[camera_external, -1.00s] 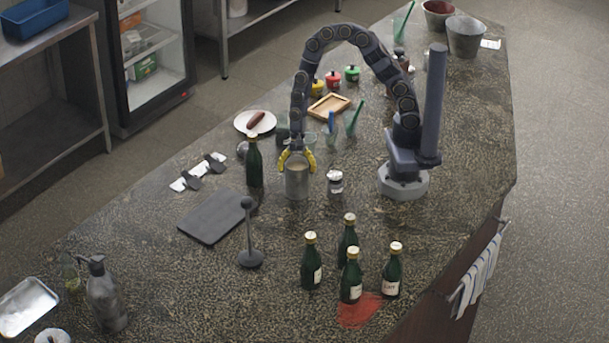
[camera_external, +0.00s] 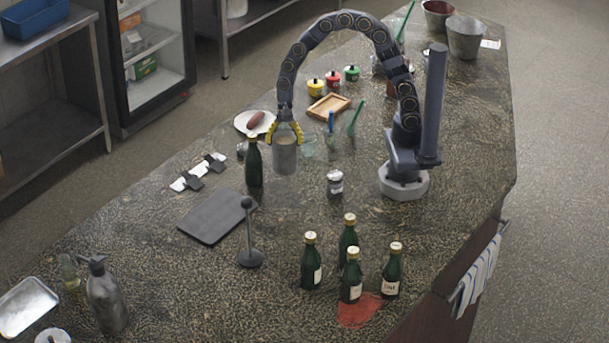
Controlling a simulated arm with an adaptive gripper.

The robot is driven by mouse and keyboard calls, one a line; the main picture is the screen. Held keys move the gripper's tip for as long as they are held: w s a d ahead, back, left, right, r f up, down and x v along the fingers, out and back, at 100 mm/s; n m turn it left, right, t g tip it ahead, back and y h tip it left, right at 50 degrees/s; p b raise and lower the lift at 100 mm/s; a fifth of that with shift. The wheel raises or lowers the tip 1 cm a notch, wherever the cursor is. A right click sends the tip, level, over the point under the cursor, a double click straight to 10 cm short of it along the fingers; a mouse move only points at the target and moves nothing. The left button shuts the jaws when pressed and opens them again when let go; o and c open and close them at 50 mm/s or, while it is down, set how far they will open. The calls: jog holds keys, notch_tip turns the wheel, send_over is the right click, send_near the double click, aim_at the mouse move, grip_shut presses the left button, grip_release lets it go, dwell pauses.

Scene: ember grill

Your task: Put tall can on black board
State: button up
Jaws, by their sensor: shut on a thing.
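A tall grey can (camera_external: 285,158) is held upright in my gripper (camera_external: 285,137), whose yellow fingers are shut around its upper part. The can looks lifted above the counter, just right of a dark green bottle (camera_external: 254,163). The black board (camera_external: 215,217) lies flat on the counter, to the left and nearer the camera than the can. Nothing lies on the board.
A stand with a ball top (camera_external: 249,235) stands by the board's right edge. Several green bottles stand at front centre, near a red patch (camera_external: 359,311). A small jar (camera_external: 334,183) is right of the can. A white plate (camera_external: 254,122) lies behind the green bottle.

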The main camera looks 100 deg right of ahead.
jog(key=w+a+r, duration=0.4)
jog(key=w, duration=0.2)
jog(key=w+a+f, duration=0.1)
jog(key=w+f, duration=1.2)
jog(key=shift+w, duration=0.35)
jog(key=shift+a+f, duration=0.1)
jog(key=shift+f, duration=0.05)
jog(key=shift+f, duration=0.1)
jog(key=o, duration=1)
